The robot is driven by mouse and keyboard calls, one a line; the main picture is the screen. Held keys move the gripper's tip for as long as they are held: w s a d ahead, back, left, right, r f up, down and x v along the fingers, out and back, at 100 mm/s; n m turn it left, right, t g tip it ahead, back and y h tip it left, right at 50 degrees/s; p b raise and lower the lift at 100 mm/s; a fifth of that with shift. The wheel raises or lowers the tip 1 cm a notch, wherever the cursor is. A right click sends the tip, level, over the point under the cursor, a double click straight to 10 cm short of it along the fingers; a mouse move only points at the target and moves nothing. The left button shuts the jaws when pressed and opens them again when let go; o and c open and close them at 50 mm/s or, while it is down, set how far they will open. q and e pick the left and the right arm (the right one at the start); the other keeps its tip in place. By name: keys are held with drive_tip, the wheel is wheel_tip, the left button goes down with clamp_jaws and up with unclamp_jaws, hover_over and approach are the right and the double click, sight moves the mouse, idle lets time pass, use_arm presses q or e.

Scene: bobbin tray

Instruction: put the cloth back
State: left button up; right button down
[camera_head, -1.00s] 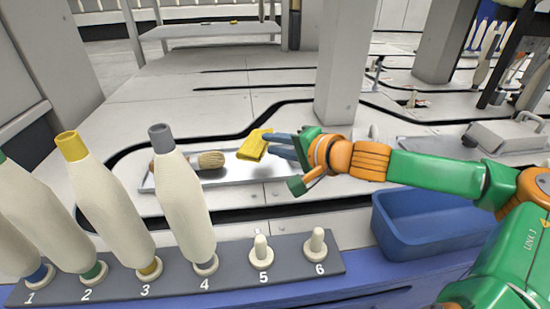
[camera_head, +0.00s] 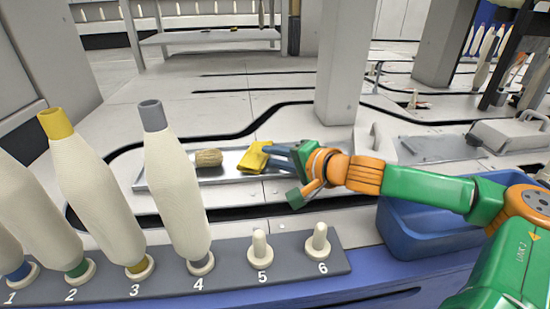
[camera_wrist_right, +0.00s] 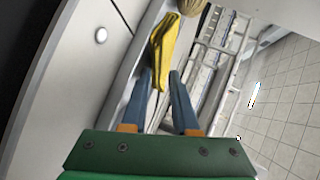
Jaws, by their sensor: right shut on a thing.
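The yellow cloth (camera_head: 254,157) is at the right part of the shallow metal tray (camera_head: 225,181), low over it or touching it; I cannot tell which. My right gripper (camera_head: 270,152) reaches in from the right and is shut on the cloth's near end. In the right wrist view the cloth (camera_wrist_right: 164,42) hangs out past the blue fingertips (camera_wrist_right: 160,75), which pinch its end. A brush with pale bristles (camera_head: 208,158) lies in the tray left of the cloth; its handle is hidden behind a bobbin. My left gripper is not in view.
Several tall cream bobbins stand on the numbered grey rack (camera_head: 230,259) in front; pegs 5 (camera_head: 261,250) and 6 (camera_head: 319,242) are bare. A blue bin (camera_head: 420,240) sits right, under my right arm. A grey pillar (camera_head: 338,65) rises behind the gripper.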

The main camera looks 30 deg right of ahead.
drive_tip(key=c, duration=0.9)
unclamp_jaws()
drive_tip(key=shift+f, duration=0.3)
drive_tip(key=shift+c, duration=0.2)
drive_tip(key=shift+r+p, duration=0.55)
drive_tip(key=shift+p, duration=0.3)
drive_tip(key=shift+s+f, duration=0.1)
drive_tip(key=shift+s+b, duration=0.3)
drive_tip(key=shift+b, duration=0.4)
drive_tip(key=shift+s+d+r+b, duration=0.15)
drive_tip(key=shift+s+r+b, duration=0.1)
drive_tip(key=shift+s+b, duration=0.45)
drive_tip(key=p+v, duration=0.1)
drive_tip(key=v, duration=0.5)
drive_tip(key=p+v, duration=0.1)
drive_tip(key=v, duration=0.2)
drive_tip(key=shift+w+r+p, duration=0.1)
drive_tip(key=shift+r+p, duration=0.2)
drive_tip(key=shift+r, duration=0.1)
drive_tip(key=shift+s, duration=0.4)
